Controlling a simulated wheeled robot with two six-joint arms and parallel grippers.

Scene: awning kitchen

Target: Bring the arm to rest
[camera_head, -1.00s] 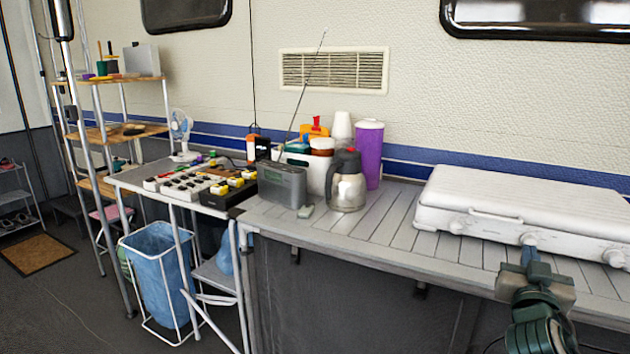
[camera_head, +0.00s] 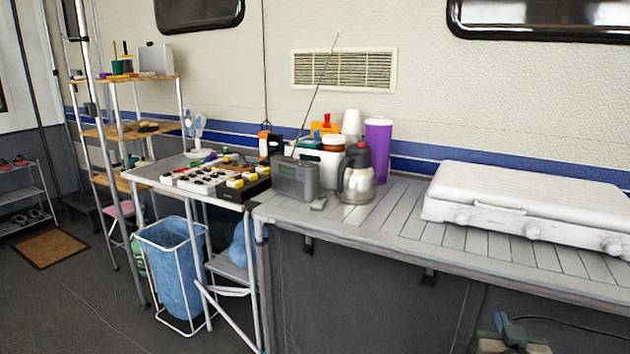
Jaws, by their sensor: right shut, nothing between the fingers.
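My right gripper (camera_head: 508,330) shows at the bottom edge, right of the middle, below the front edge of the grey slatted counter (camera_head: 400,222). Only its green and tan upper part is in view, and the rest is cut off by the frame. It is shut and holds nothing. It is apart from the white stove with knobs (camera_head: 530,195), whose lid is closed. My left gripper is not in view.
On the counter stand a steel jug (camera_head: 357,180), a grey radio (camera_head: 295,178) with a long antenna, and a purple cup (camera_head: 378,148). A side table (camera_head: 140,177) holds several small items. A blue bin bag (camera_head: 172,265) hangs below. The counter's middle is clear.

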